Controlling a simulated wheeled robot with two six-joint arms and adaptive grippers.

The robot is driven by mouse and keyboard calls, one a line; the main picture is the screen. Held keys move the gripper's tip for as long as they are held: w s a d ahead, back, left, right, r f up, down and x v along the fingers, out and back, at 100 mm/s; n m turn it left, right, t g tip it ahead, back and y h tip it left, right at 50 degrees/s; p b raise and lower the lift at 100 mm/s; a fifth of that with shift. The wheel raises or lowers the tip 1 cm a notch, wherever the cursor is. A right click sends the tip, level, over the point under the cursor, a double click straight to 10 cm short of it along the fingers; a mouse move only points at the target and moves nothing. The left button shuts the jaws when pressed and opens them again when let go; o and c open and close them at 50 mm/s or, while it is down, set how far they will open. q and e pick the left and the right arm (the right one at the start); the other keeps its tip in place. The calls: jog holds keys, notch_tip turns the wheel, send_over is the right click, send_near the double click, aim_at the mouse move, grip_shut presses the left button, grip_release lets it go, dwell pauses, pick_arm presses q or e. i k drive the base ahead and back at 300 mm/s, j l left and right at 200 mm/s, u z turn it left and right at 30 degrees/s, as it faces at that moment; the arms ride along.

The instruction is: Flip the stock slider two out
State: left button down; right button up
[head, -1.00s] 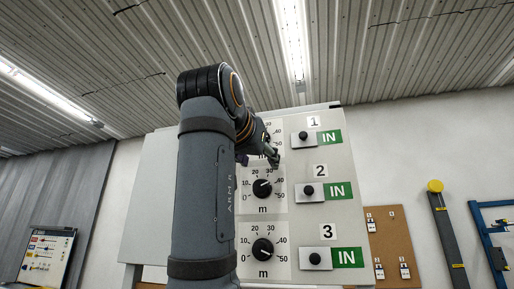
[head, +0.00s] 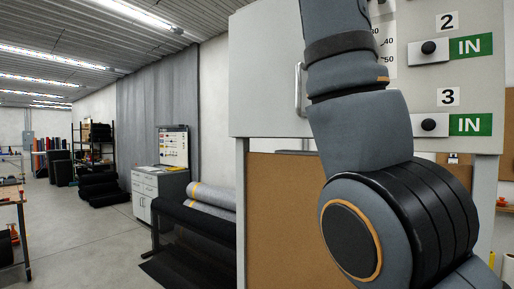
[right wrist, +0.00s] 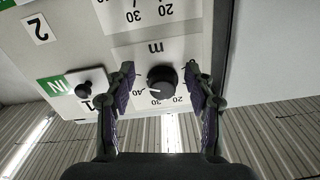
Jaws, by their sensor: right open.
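Stock slider two is a white plate with a black knob (head: 428,47), beside a green IN label (head: 473,46) and under the number 2 (head: 447,22) on the pale panel. Slider one (right wrist: 83,89) is just left of the fingers. My left gripper is not in view.
Slider three (head: 428,124) with its IN label sits below slider two. My right arm crosses in front of the panel and hides the dials. Rolls of material (head: 212,200) and a grey cabinet (head: 160,192) stand to the left; the floor there is mostly clear.

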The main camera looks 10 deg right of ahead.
aim_at(437, 50)
jog(key=k+j, duration=0.25)
jog(key=j, duration=0.2)
jog(key=k+j, duration=0.25)
jog(key=j, duration=0.15)
jog(key=k+j, duration=0.25)
jog(key=j, duration=0.2)
jog(key=k+j, duration=0.2)
jog(key=j, duration=0.2)
